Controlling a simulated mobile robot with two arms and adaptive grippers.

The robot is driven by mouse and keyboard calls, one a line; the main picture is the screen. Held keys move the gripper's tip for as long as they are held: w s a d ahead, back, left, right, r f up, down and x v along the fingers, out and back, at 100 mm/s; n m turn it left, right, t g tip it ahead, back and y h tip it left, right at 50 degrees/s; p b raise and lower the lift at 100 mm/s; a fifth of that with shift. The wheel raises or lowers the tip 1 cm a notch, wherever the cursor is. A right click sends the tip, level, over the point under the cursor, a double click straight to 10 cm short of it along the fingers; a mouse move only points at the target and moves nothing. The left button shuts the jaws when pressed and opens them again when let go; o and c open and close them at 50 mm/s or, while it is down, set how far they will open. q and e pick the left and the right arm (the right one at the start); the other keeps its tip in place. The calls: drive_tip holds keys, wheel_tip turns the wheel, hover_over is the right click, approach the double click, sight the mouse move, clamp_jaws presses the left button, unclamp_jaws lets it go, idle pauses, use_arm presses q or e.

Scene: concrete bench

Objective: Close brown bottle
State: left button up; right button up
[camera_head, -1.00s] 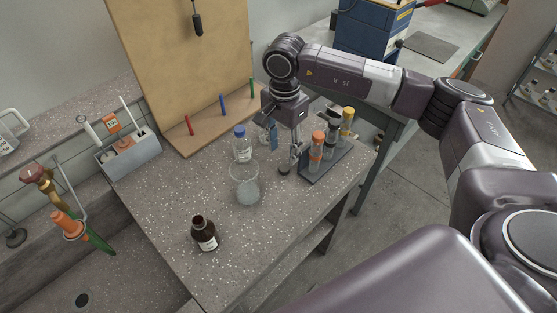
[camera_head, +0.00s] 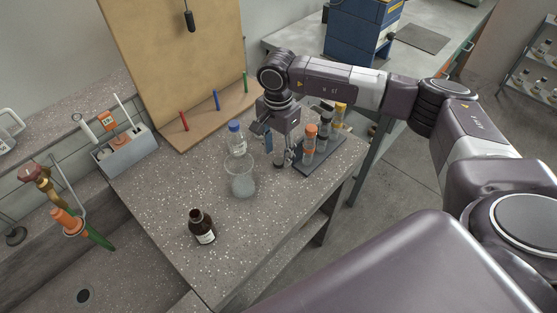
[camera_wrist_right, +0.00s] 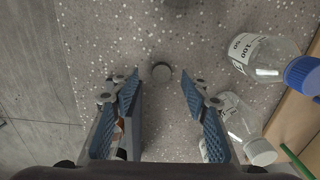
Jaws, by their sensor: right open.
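The brown bottle (camera_head: 202,229) stands upright on the speckled bench, near its front edge. Its neck seems to have no cap on it. A small dark round disc, which looks like a cap (camera_wrist_right: 162,71), lies flat on the bench. In the head view the disc (camera_head: 279,163) is just below my right gripper (camera_head: 279,150). In the wrist view my right gripper (camera_wrist_right: 160,92) is open and empty, with the disc slightly beyond and between its blue-padded fingertips. My left gripper is in neither view.
A beaker (camera_head: 241,183) and a blue-capped bottle (camera_head: 236,140) stand left of my right gripper. A rack (camera_head: 326,154) with orange, black and yellow-capped tubes is close on its right. The wrist view shows a white-capped bottle (camera_wrist_right: 240,128). Bench around the brown bottle is clear.

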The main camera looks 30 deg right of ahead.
sight(278, 162)
drive_tip(key=shift+w+d+f+p, duration=0.1)
drive_tip(key=shift+f+p, duration=0.1)
drive_tip(key=shift+f, duration=0.7)
drive_tip(key=shift+w+d+f+p, duration=0.1)
drive_tip(key=shift+f+p, duration=0.05)
drive_tip(key=shift+f, duration=0.75)
drive_tip(key=shift+c, duration=0.4)
drive_tip(key=c, duration=0.7)
